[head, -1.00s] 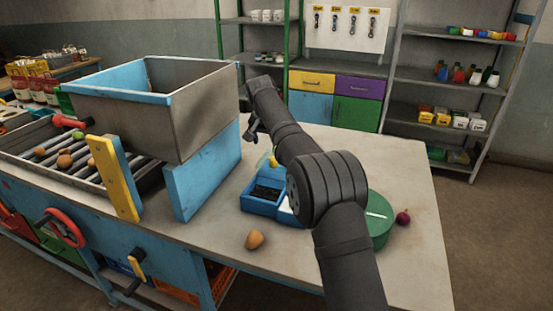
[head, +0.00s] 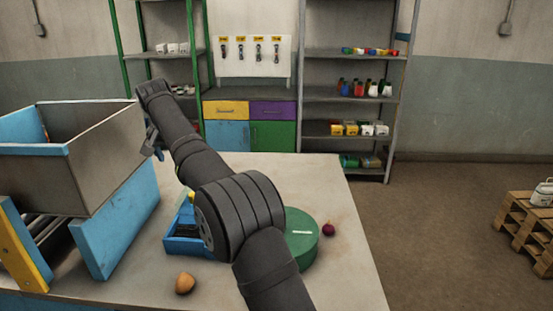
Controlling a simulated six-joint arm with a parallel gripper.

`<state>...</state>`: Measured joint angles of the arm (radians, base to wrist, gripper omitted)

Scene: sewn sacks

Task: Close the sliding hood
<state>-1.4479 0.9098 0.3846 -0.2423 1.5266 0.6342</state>
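A large grey box-like hood (head: 108,158) with blue upper edges stands at the left of the head view, cut off by the picture's left side. It sits above a blue panel (head: 118,225) and a yellow upright bar (head: 22,250). I cannot tell how far it has slid. My gripper (head: 153,142) is just beside the hood's right end, small and dark. I cannot tell whether it touches the hood or whether its fingers are open. My arm crosses the middle of the view.
On the grey table (head: 335,265) are a blue tray (head: 180,245), partly behind my arm, a green round box (head: 302,238), a red onion (head: 328,229) and a brown potato-like item (head: 185,284). Shelves (head: 350,95) and a wooden pallet (head: 530,220) stand beyond. The table's right front is clear.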

